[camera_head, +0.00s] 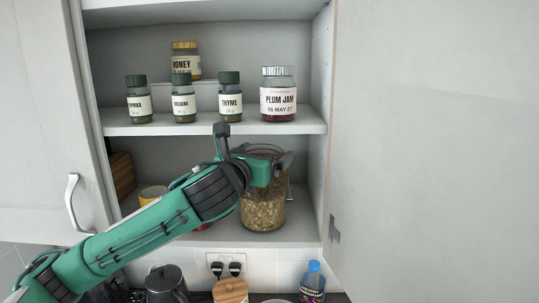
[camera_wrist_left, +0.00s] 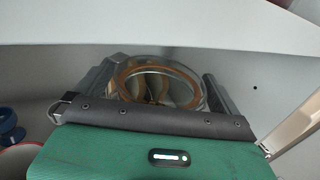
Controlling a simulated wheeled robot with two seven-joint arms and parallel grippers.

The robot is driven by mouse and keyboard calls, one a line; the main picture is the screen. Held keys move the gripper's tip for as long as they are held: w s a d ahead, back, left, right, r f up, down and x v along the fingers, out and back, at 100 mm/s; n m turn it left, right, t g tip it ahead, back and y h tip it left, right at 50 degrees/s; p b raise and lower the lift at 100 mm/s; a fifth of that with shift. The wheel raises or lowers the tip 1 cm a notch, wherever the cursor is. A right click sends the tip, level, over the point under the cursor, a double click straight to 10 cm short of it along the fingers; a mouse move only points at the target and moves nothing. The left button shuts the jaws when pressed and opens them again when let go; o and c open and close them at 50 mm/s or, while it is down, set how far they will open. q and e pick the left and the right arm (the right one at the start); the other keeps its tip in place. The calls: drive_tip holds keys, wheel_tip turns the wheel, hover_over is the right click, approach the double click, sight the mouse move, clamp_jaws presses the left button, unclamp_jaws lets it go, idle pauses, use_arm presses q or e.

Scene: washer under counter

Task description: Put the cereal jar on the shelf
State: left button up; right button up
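The cereal jar (camera_head: 263,212), clear glass filled with golden cereal, is upright inside the cupboard's lower compartment, toward the right. Its base is at or just above the lower shelf (camera_head: 306,230); I cannot tell whether it touches. My left gripper (camera_head: 268,160) is at the jar's upper part and hides some of it. In the left wrist view, the jar's round rim (camera_wrist_left: 158,84) lies between the two dark fingers (camera_wrist_left: 160,88), which appear to press on both sides. My right gripper is out of view.
The upper shelf (camera_head: 215,127) holds a honey jar (camera_head: 184,62), several spice jars and a plum jam jar (camera_head: 278,95), close above my gripper. A yellow-rimmed item (camera_head: 152,194) stands left of the cereal jar. Open doors flank the cupboard; a bottle (camera_head: 312,282) and kettle are on the counter below.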

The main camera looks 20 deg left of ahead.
use_arm(q)
drive_tip(key=shift+s, duration=0.35)
drive_tip(key=s+a+b, duration=0.1)
drive_tip(key=s+b, duration=0.4)
drive_tip(key=s, duration=0.6)
drive_tip(key=shift+a, duration=0.15)
drive_tip(key=shift+s, duration=0.1)
